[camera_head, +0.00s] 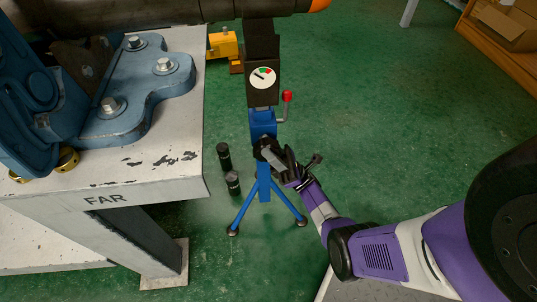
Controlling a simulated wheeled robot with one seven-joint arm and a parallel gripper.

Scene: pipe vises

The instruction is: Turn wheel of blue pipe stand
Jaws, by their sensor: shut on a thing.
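The blue pipe stand (264,184) stands on the green floor on splayed legs, right of the bench. Its upper part carries a black block with a round white gauge (263,78) and a crank with a red knob (287,96). A long dark pipe (150,14) with an orange end lies across the top. The stand's dark wheel (264,145) is just below the blue collar and mostly hidden by my gripper. My gripper (272,155) reaches in from the lower right and is shut on the wheel. The exact finger contact is too small to see.
A worn white bench (180,150) marked FAR fills the left, bearing a bolted blue vise (130,95). Two black cylinders (223,156) stand on the floor between bench and stand. A yellow object (223,45) is behind. Floor to the right is open, with a wooden shelf (500,45) beyond.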

